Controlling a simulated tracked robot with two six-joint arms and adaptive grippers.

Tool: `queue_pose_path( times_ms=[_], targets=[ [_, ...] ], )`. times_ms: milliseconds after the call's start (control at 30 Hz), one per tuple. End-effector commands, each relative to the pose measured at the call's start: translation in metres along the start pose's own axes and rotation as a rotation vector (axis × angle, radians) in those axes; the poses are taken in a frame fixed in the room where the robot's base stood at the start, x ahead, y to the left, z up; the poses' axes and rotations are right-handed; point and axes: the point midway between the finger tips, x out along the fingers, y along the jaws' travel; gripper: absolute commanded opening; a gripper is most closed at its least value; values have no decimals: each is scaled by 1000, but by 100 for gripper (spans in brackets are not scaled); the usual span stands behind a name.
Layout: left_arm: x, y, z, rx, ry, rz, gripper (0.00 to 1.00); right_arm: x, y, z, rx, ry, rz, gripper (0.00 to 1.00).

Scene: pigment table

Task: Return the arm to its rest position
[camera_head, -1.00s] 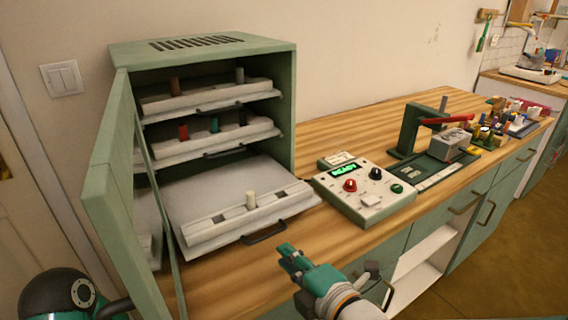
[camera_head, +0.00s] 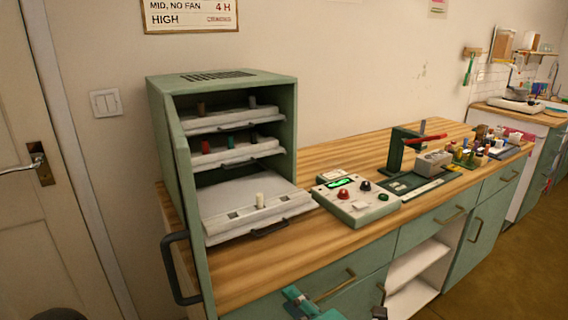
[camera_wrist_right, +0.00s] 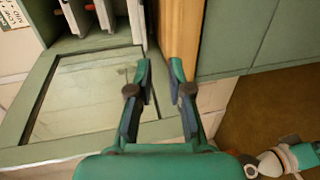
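My right gripper (camera_head: 298,298) is low at the bottom edge of the head view, in front of the counter and below the green cabinet (camera_head: 293,130). In the right wrist view its two fingers (camera_wrist_right: 159,68) are apart with nothing between them, so it is open and empty. The cabinet's door (camera_head: 188,220) stands open; its glass panel (camera_wrist_right: 85,95) shows behind the fingers in the wrist view. My left gripper does not show in the head view.
The door handle (camera_head: 176,270) juts out at left. A control box (camera_head: 352,213) and a press (camera_head: 396,150) stand on the wooden counter (camera_head: 335,250); several small items crowd its far end.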

Motion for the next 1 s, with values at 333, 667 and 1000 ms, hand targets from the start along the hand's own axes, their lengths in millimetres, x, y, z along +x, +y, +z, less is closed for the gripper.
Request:
queue_pose_path(
  times_ms=[333,667,1000],
  targets=[
    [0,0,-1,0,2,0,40,16,-78,41,69,-74,-167,19],
    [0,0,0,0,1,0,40,8,-222,70,306,-156,-472,19],
    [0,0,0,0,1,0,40,-78,-418,26,1364,-588,-918,19]
  ],
)
